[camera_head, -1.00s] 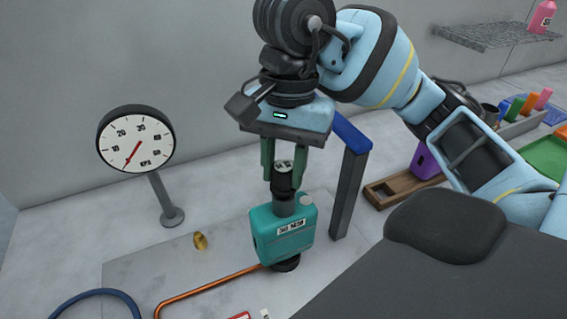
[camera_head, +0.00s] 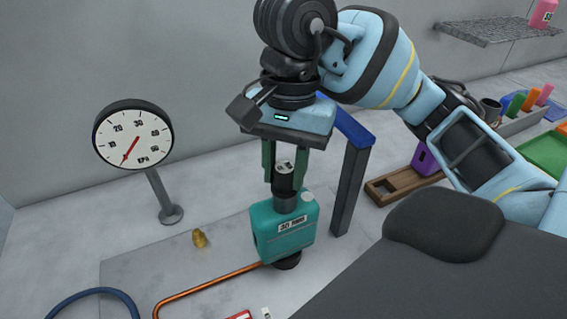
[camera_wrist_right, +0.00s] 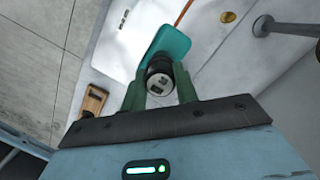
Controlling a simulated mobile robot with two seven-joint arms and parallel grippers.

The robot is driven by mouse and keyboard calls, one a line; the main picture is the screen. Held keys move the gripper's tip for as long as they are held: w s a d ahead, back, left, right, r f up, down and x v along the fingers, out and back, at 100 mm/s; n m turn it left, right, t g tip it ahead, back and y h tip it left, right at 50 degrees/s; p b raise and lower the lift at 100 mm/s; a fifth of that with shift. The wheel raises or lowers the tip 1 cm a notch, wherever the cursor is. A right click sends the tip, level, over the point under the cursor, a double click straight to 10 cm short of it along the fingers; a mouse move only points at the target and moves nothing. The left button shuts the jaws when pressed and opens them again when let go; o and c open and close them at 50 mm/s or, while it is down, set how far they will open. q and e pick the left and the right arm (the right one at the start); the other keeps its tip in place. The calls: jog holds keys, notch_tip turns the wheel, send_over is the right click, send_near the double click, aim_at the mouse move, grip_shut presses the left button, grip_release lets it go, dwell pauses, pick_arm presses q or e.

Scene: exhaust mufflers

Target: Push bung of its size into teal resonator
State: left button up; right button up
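The teal resonator (camera_head: 284,234) stands upright on a dark round foot on the grey plate, with a label on its front. The right wrist view shows the bung (camera_wrist_right: 158,80) between the fingers, with the teal body (camera_wrist_right: 171,46) behind. My left gripper is out of view.
A dial gauge (camera_head: 133,135) on a stand is at the left. A brass fitting (camera_head: 199,238) and a copper pipe (camera_head: 212,284) lie near the resonator. A blue-topped post (camera_head: 350,180) stands close on the right. A wooden tray (camera_head: 390,189) is beyond it.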

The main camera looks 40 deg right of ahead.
jog(key=o, duration=0.5)
jog(key=r, duration=0.2)
jog(key=r+p, duration=0.1)
jog(key=r, duration=0.3)
jog(key=shift+w+d+r, duration=0.3)
jog(key=shift+d+r, duration=0.1)
jog(key=shift+r, duration=0.3)
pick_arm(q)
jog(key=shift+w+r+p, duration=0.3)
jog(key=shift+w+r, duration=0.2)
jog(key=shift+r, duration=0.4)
pick_arm(e)
jog(key=shift+d+r, duration=0.1)
jog(key=shift+r, duration=0.1)
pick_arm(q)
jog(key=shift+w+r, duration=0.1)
pick_arm(e)
jog(key=shift+f, duration=0.1)
